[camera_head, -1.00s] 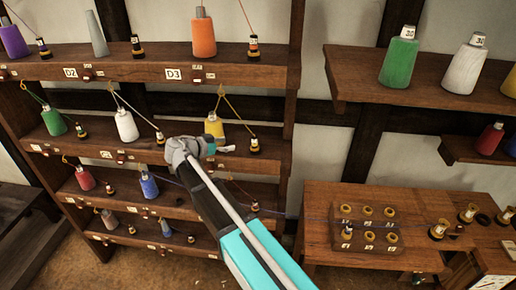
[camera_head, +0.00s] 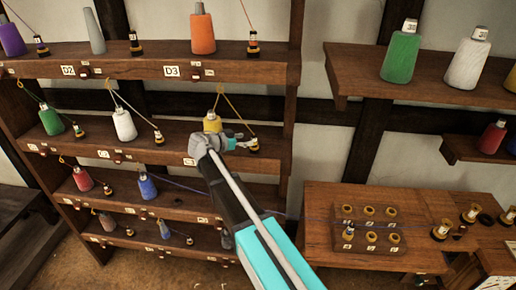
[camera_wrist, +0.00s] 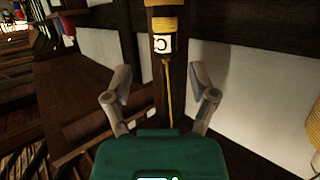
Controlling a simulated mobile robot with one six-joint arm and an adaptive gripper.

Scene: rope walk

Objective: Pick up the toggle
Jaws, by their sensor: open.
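A toggle (camera_head: 253,146) with dark and yellow bands stands at the right end of the shelf that holds the yellow cone (camera_head: 212,122). A yellow cord (camera_head: 240,107) rises from the cone and comes down to it. My gripper (camera_head: 240,142) is just left of the toggle in the head view. In the wrist view my gripper (camera_wrist: 160,70) is open, with nothing held between its fingers. A banded toggle (camera_wrist: 163,25) with a white label marked C shows ahead at top centre. A yellow cord (camera_wrist: 168,92) runs from it between the fingers.
The shelf above (camera_head: 120,68) holds an orange cone (camera_head: 203,32) and other toggles. The rack's right post (camera_head: 290,120) stands close to the toggle. A bench (camera_head: 320,235) with a block of several bobbins is at lower right.

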